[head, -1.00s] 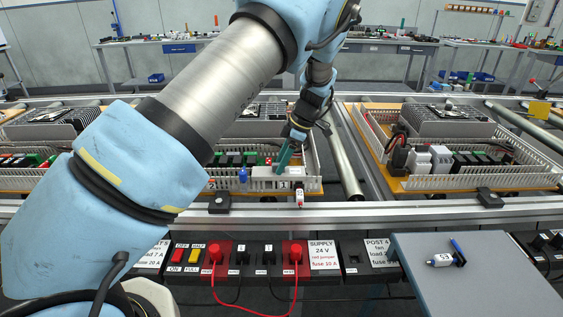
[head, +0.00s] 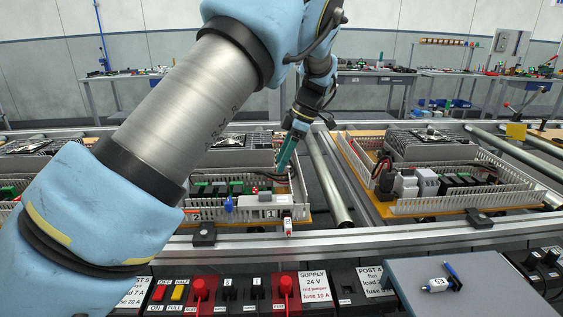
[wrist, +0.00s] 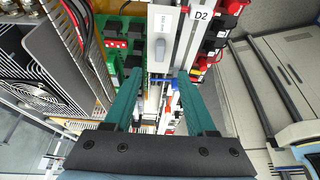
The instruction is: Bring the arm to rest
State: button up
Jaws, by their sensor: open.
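My gripper (head: 285,162) is open and empty. It hangs above the right front part of the middle panel (head: 307,216), behind and above a pale grey block (head: 263,207) in the front duct. In the wrist view the two teal fingers of my gripper (wrist: 158,76) stand apart. The grey block (wrist: 160,50) with a label lies beyond their tips, and nothing is held between them. My arm is bent and crosses the left half of the head view, hiding part of the middle and left panels.
A second panel (head: 400,209) with white ducts stands to the right on the conveyor. The conveyor's front rail (head: 360,231) runs before the panels. A row of labelled sockets and red plugs (head: 284,285) is nearer. A grey tray (head: 400,285) holds a small tagged part (head: 437,284).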

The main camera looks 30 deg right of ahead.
jog(key=w+a+m+g+h, duration=0.1)
jog(key=w+a+m, duration=0.1)
jog(key=a, duration=0.8)
jog(key=w+a+m+g+h, duration=0.1)
jog(key=w+a+m, duration=0.15)
jog(key=a, duration=0.85)
jog(key=s+a+m+h, duration=0.1)
jog(key=s+a+m, duration=0.3)
jog(key=a, duration=0.6)
jog(key=s+a+m+t+h, duration=0.1)
jog(key=s+a+m, duration=0.4)
jog(key=s+a, duration=0.4)
jog(key=shift+a+f+t, duration=0.3)
jog(key=shift+a, duration=0.3)
jog(key=shift+s+m, duration=0.1)
jog(key=shift+m, duration=0.15)
